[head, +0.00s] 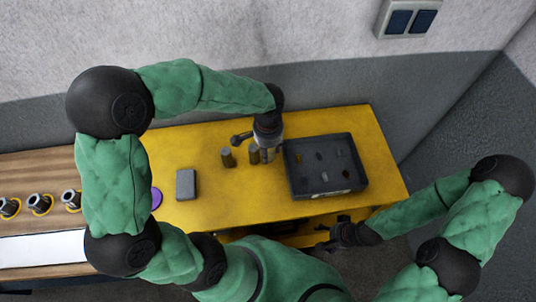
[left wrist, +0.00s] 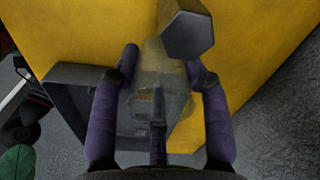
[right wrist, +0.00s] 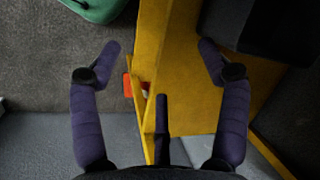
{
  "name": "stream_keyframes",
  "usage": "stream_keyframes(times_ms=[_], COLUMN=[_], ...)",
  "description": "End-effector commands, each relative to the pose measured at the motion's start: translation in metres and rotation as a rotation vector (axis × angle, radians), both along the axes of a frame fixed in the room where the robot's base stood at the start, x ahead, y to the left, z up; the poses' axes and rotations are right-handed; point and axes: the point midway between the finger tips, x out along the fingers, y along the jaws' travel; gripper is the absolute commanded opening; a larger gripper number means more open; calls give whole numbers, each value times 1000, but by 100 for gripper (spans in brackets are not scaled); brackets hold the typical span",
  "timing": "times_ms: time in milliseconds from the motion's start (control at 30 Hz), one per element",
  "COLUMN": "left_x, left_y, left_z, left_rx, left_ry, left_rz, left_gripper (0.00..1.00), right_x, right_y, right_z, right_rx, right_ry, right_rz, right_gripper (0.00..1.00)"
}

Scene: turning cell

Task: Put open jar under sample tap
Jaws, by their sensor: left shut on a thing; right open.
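A clear, see-through jar (left wrist: 152,78) is between the fingers of my left gripper (left wrist: 160,65), which is shut on it. In the head view my left gripper (head: 266,142) is over the yellow table, at the left edge of the dark tray. A grey six-sided post (left wrist: 187,36) is close to the jar in the left wrist view; I cannot tell whether they touch. Two short dark posts (head: 228,157) show beside the gripper in the head view. I cannot make out which part is the sample tap. My right gripper (right wrist: 159,50) is open and empty near the table's front edge.
The dark tray (head: 288,170) holds several small pieces. A grey block (head: 186,184) and a purple disc (head: 156,198), partly behind my arm, are to the left. Several metal holders (head: 40,202) stand on the wooden bench (head: 30,167). The yellow table's front middle (head: 235,200) is clear.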

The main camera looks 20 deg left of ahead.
Motion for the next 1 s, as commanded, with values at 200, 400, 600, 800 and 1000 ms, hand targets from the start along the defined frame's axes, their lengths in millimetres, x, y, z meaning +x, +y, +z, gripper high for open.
stream_keyframes(times_ms=[200,400,600,800,1000], left_x=[-1,0,0,0,0], left_y=[0,0,0,0,0], left_z=[-32,-31,-36,-35,-33], left_rx=[0,0,0,0,0], left_ry=[3,0,1,1,1], left_rz=[-1,-1,-1,-1,-1], left_gripper=[18,18,18,56,56], right_x=[0,0,0,0,0], right_y=[0,0,0,0,0], right_z=[-9,-8,-11,-10,-9], right_rx=[0,0,0,0,0], right_ry=[0,0,0,0,0], right_rz=[0,0,0,0,0], right_gripper=[76,76,76,76,76])
